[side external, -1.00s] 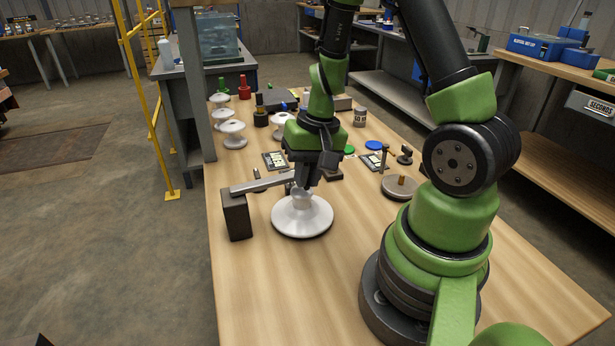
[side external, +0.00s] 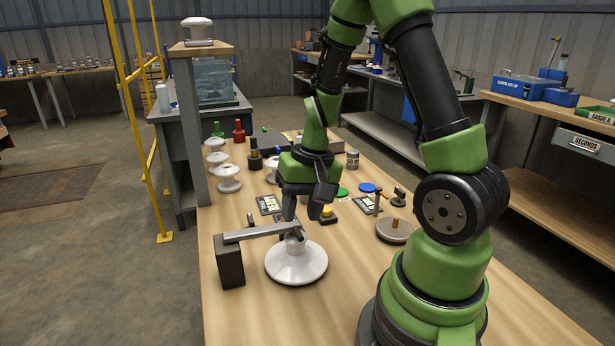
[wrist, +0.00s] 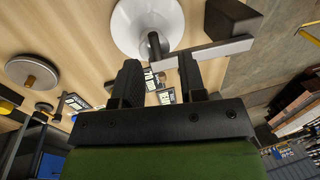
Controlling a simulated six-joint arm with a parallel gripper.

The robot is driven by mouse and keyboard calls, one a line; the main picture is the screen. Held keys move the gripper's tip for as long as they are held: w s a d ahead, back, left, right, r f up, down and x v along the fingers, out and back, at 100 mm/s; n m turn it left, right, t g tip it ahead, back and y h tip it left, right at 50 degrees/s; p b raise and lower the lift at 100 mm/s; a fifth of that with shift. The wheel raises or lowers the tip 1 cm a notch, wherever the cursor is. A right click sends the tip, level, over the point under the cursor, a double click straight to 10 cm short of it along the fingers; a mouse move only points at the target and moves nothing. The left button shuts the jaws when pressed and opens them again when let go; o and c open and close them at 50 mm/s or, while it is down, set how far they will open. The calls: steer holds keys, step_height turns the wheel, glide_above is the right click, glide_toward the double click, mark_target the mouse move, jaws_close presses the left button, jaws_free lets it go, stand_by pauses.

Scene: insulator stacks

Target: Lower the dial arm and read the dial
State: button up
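The dial arm (side external: 265,231) is a grey bar running right from the top of a dark block (side external: 230,264). Its free end is over the neck of a white insulator disc (side external: 297,264); I cannot tell if they touch. In the wrist view the bar (wrist: 215,51) passes beyond my fingertips, from the dark block (wrist: 232,18) to the centre of the white disc (wrist: 140,22). No dial reading is legible.
A yellow-topped button box (side external: 327,213) stands close to the right of my fingers. A round metal plate with a post (side external: 394,230) is farther right. Dark card-like panels (side external: 268,205) lie behind. White insulators (side external: 229,180) stand back left. The front tabletop is clear.

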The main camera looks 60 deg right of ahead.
step_height(320, 180, up, 7)
steer(key=s+d, duration=0.1)
steer(key=shift+r, duration=0.2)
steer(key=s+a+r+n+t, duration=0.5)
steer(key=s+a+r+t, duration=0.15)
steer(key=a+r, duration=0.5)
steer(key=m+g, duration=0.5)
steer(key=g, duration=0.2)
glide_toward(300, 234)
steer(key=shift+t, duration=0.25)
steer(key=shift+w+a+f, duration=0.15)
steer(key=shift+a+f, duration=0.05)
steer(key=shift+f, duration=1.2)
steer(key=shift+w+a+f, duration=0.1)
steer(key=shift+a+f, duration=0.05)
steer(key=shift+f, duration=1.25)
steer(key=shift+w+a+f, duration=0.15)
steer(key=shift+a+f, duration=0.05)
steer(key=shift+f, duration=1.2)
jaws_close()
